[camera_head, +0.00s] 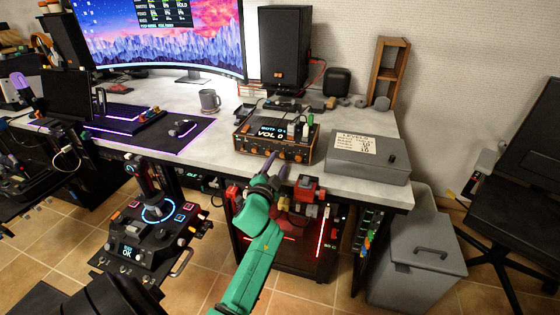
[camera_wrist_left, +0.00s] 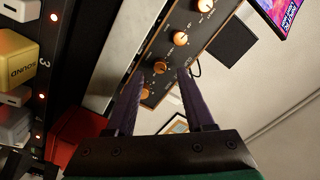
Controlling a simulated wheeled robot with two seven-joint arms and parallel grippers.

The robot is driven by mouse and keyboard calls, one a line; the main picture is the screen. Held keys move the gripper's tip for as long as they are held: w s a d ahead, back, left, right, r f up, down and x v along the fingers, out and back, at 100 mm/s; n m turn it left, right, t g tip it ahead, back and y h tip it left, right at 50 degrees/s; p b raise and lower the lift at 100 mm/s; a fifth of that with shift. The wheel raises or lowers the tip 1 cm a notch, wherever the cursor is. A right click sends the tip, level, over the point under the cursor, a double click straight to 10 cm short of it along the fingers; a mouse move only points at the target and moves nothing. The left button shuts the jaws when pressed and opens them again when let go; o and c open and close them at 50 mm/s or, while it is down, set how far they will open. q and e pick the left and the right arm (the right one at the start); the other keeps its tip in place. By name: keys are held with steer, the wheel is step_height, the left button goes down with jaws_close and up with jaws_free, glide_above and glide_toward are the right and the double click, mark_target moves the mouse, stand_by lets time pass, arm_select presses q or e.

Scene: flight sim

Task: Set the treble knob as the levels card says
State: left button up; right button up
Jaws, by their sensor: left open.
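The orange-trimmed amplifier (camera_head: 247,148) stands on the desk, its display reading "VOL 0". Its front row of orange knobs shows in the left wrist view, among them one knob (camera_wrist_left: 160,67) between my fingertips and another (camera_wrist_left: 180,38) farther up. I cannot read which is treble. My left gripper (camera_head: 277,163) is open in front of the amplifier panel; its purple fingers (camera_wrist_left: 160,74) also show in the left wrist view. I cannot tell whether they touch a knob. The levels card (camera_head: 355,144) lies on a grey box; its lines are too small to read surely. My right gripper is out of view.
The grey box (camera_head: 368,165) stands right of the amplifier. A mug (camera_head: 210,101) and a black speaker (camera_head: 283,50) stand behind. Below the desk edge are a red-lit case (camera_head: 300,245) and a joystick unit (camera_head: 150,225). A grey bin (camera_head: 415,262) stands at right.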

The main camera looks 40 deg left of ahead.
mark_target(282, 156)
arm_select(q)
steer(key=shift+x, duration=1.55)
jaws_close()
steer(key=shift+n, duration=0.4)
steer(key=n+p, duration=0.1)
steer(key=n, duration=0.2)
steer(key=shift+p, duration=0.3)
steer(key=shift+n+p, duration=0.8)
steer(key=shift+n, duration=1.1)
jaws_free()
